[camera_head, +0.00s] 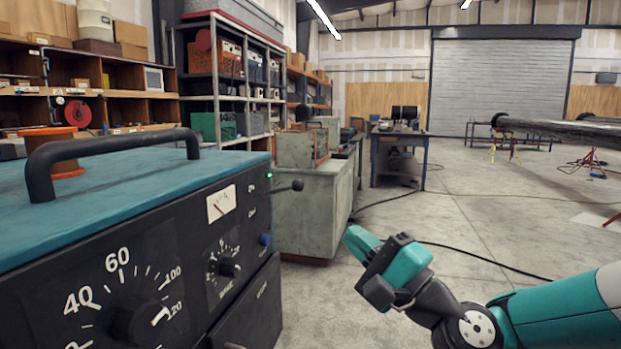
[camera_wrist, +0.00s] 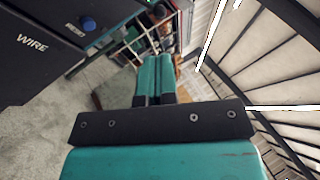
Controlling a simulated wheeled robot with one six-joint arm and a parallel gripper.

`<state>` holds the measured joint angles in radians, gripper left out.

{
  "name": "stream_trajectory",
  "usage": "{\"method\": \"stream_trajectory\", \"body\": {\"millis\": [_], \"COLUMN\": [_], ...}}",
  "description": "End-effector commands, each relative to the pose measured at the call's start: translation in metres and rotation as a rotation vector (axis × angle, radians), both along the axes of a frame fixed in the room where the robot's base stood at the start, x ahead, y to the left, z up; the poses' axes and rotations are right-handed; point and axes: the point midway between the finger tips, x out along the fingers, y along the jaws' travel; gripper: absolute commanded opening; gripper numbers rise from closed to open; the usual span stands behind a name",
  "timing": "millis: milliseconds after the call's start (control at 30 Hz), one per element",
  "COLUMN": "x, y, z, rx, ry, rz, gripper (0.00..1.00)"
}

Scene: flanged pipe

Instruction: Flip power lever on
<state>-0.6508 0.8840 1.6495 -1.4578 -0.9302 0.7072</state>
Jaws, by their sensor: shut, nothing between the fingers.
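The welding machine (camera_head: 130,260) has a teal top and a black front panel, at the left of the head view. A black power lever (camera_head: 290,186) with a round tip sticks out to the right near the panel's upper right corner. A small green light (camera_head: 269,175) glows beside it. My gripper (camera_head: 356,238) has teal fingers and is right of and below the lever, apart from it. In the wrist view the fingers (camera_wrist: 157,62) lie side by side, shut and empty. I cannot make out the lever in the wrist view.
A blue button (camera_head: 265,239) sits low on the panel and also shows in the wrist view (camera_wrist: 88,23). A grey-green cabinet (camera_head: 310,215) stands behind the machine. Cables (camera_head: 480,257) lie on the floor. The floor to the right is mostly open.

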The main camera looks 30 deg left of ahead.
Motion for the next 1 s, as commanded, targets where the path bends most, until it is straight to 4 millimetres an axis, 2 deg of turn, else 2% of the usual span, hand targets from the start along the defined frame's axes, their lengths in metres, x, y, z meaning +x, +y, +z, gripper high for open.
{"method": "stream_trajectory", "body": {"millis": [33,233,400,600,800,1000], "x": [0.001,0.004,0.011,0.017,0.021,0.021], "y": [0.004,0.022,0.056,0.085,0.097,0.098], "z": [0.01,0.017,0.03,0.041,0.044,0.044], "rx": [-0.001,-0.001,0.0,0.0,-0.002,0.0], "ry": [0.0,-0.001,-0.005,-0.004,-0.001,0.0], "rz": [0.0,0.002,0.002,0.001,-0.001,-0.001], "gripper": [0.0,0.0,0.0,0.0,0.0,0.0]}}
